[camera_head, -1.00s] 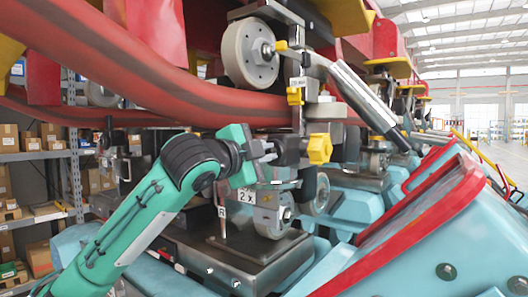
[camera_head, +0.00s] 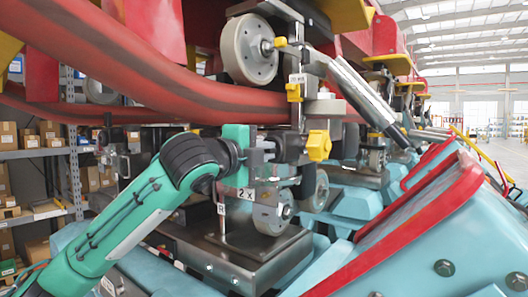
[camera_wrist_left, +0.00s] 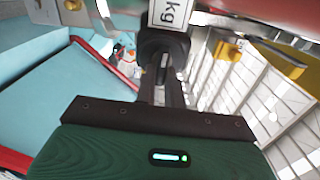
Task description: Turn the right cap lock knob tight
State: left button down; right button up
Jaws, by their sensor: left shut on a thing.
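My left gripper (camera_head: 266,148) reaches in from the left and points right at a dark clamp assembly (camera_head: 290,146) under the red rail. It is shut on a small dark part at the near end of the assembly, which I take to be the right cap lock knob; the fingers mostly hide it. In the left wrist view the dark fingers (camera_wrist_left: 165,75) meet a dark round housing below a white "kg" label (camera_wrist_left: 172,13). A yellow star knob (camera_head: 318,146) sits at the assembly's other end, apart from my gripper. My right gripper is out of view.
The red rail (camera_head: 150,75) runs close above my left arm. Wheels (camera_head: 249,50) (camera_head: 271,212) sit above and below the clamp. A small "R" tag (camera_head: 221,209) stands on the metal block (camera_head: 235,262). Blue car bodies (camera_head: 420,235) lie right; shelves (camera_head: 40,165) stand left.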

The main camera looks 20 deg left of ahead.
pick_arm(q)
jog(key=c, duration=1.5)
grip_release()
jog(key=shift+w, duration=0.1)
jog(key=shift+s+a+f+b, duration=0.15)
jog(key=shift+s+b, duration=0.3)
jog(key=shift+s, duration=0.05)
jog(key=b+v, duration=0.6)
jog(key=v, duration=0.6)
jog(key=shift+s+a, duration=0.1)
jog(key=shift+s, duration=0.25)
